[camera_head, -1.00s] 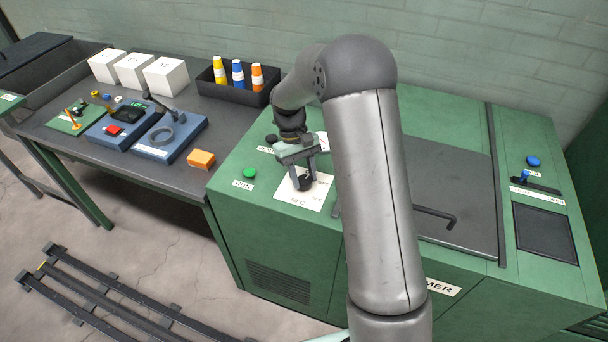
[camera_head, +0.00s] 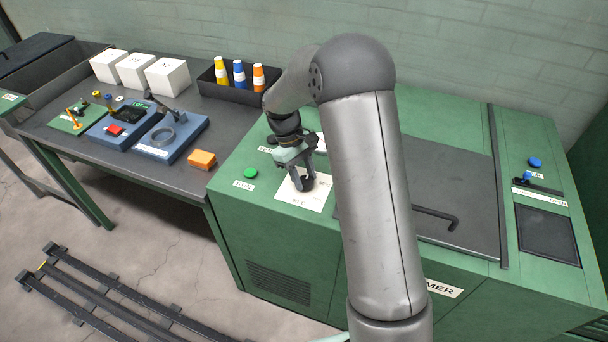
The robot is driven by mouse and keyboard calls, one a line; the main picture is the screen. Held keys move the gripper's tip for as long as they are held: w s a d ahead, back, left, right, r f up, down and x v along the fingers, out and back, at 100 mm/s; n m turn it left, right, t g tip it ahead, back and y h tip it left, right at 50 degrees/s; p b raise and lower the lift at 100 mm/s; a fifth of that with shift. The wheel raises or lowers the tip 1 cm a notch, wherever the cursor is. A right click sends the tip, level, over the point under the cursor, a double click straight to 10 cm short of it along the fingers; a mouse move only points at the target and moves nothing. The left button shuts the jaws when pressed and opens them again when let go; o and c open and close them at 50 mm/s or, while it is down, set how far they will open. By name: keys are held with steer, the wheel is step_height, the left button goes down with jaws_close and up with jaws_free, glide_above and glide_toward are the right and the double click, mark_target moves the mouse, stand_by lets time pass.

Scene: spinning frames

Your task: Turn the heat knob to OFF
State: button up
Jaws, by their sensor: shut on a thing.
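The heat knob (camera_head: 306,184) is a small dark knob on a white dial plate (camera_head: 303,201) on top of the green machine. My gripper (camera_head: 303,181) reaches down over the plate and is shut on the knob. The fingers and hand hide most of the knob, so I cannot tell which mark it points to. A temperature label shows at the plate's front edge; the rest of the print is partly covered or too small to read.
A green button (camera_head: 250,173) sits left of the plate. The machine's dark lid with a bent handle (camera_head: 437,214) lies right of my arm. The dark bench (camera_head: 140,178) at the left holds an orange block (camera_head: 201,159), blue devices, white boxes and a tray of cones (camera_head: 239,88).

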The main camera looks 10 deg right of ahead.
steer(key=o, duration=1)
steer(key=b+v, duration=0.1)
steer(key=v, duration=1.6)
steer(key=shift+w+r, duration=0.15)
steer(key=shift+w, duration=0.05)
